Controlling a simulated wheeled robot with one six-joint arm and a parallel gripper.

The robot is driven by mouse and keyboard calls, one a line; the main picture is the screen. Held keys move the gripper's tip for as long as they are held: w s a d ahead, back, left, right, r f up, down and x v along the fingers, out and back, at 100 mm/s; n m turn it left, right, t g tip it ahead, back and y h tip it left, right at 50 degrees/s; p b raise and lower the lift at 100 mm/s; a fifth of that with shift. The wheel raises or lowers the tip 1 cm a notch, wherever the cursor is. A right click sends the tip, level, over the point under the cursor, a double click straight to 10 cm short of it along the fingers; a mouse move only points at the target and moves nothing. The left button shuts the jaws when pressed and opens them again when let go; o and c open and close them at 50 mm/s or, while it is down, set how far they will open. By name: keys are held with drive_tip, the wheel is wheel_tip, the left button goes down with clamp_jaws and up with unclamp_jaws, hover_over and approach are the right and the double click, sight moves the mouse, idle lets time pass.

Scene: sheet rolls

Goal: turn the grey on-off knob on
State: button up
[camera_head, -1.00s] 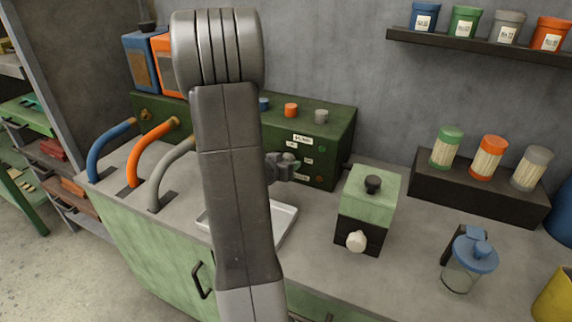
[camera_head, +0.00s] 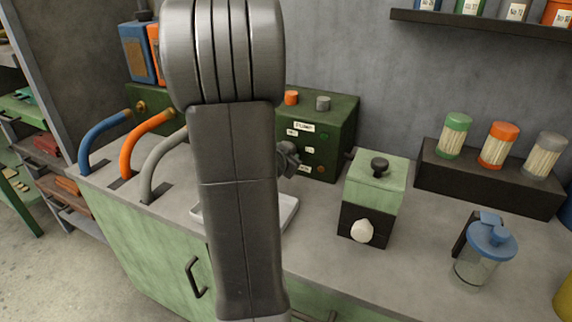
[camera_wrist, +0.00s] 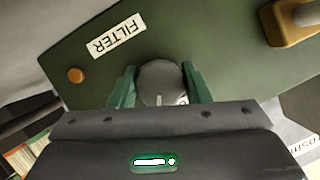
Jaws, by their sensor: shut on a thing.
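The round grey knob (camera_wrist: 160,78) with a pale mark on its face sits on the dark green panel (camera_wrist: 220,75) in the wrist view. My gripper (camera_wrist: 159,70) is shut on it, one green finger at each side. A white label reading FILTER (camera_wrist: 118,36) is stuck to the panel beside the knob. In the head view my gripper (camera_head: 288,160) is at the front face of the green machine (camera_head: 340,130), and my arm hides much of the machine. The knob itself is hidden there behind the gripper.
A small orange button (camera_wrist: 76,75) and a brass fitting (camera_wrist: 298,25) are on the panel near the knob. A white tray (camera_head: 287,212) lies below my gripper. A green and black box (camera_head: 371,195) stands to the right on the counter. Three curved hoses stand at left.

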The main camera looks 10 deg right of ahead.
drive_tip(key=m+b, duration=0.1)
drive_tip(key=b, duration=0.2)
drive_tip(key=f+m+t+y+b, duration=0.1)
drive_tip(key=b, duration=0.2)
drive_tip(key=m+t+y+b, duration=0.1)
drive_tip(key=m+b, duration=0.2)
drive_tip(key=b, duration=0.5)
drive_tip(key=shift+t, duration=0.4)
drive_tip(key=m+t+b, duration=0.1)
drive_tip(key=m+b, duration=0.1)
drive_tip(key=b, duration=0.4)
drive_tip(key=shift+r+m, duration=0.2)
drive_tip(key=shift+m, duration=0.2)
drive_tip(key=shift+r+m+t+b, duration=0.15)
drive_tip(key=shift+m+t+b, duration=0.25)
drive_tip(key=shift+b, duration=0.65)
drive_tip(key=shift+r+m, duration=0.15)
drive_tip(key=shift+m, duration=0.15)
drive_tip(key=o, duration=1)
drive_tip(key=shift+s, duration=0.15)
